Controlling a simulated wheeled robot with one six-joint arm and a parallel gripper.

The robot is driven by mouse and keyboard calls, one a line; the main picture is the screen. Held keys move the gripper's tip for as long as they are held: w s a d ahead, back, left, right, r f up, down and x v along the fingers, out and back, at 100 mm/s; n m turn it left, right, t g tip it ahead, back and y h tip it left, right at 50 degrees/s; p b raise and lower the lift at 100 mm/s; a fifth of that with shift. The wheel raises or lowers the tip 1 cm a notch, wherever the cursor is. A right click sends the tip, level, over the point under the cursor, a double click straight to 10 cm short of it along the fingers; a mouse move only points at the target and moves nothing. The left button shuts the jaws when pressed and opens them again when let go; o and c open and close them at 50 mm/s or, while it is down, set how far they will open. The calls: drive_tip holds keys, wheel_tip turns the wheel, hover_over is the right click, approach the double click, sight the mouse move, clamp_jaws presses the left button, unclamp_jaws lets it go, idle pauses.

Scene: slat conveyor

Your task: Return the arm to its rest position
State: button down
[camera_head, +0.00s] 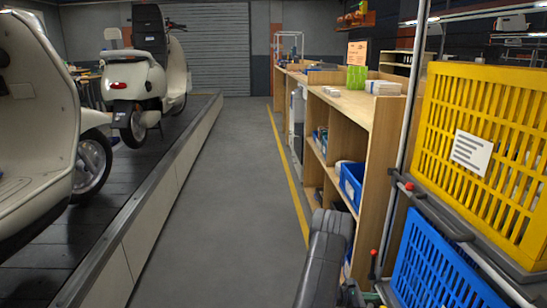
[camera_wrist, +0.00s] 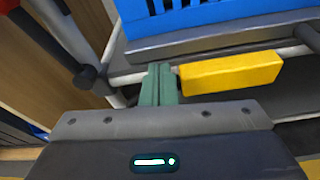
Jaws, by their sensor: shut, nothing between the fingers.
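My gripper (camera_wrist: 157,84) shows in the wrist view as two greenish fingers pressed together, shut with nothing between them. They point toward a metal rack frame (camera_wrist: 215,41) with a blue slatted crate (camera_wrist: 190,14) on it. A yellow block (camera_wrist: 231,73) lies just right of the fingertips in that view; I cannot tell what it rests on or whether it touches them. In the head view a dark grey link of my arm (camera_head: 325,258) shows at the bottom, and the fingers are not visible.
A rack at right holds a yellow crate (camera_head: 485,130) above a blue crate (camera_head: 437,268), close to my arm. A wooden shelf unit (camera_head: 350,108) stands behind it. Cream scooters (camera_head: 133,82) stand on the raised conveyor (camera_head: 165,160) at left. The grey floor aisle (camera_head: 225,180) is clear.

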drive_tip(key=shift+f+m+t, duration=0.4)
drive_tip(key=shift+f+m, duration=0.6)
drive_tip(key=shift+f, duration=0.1)
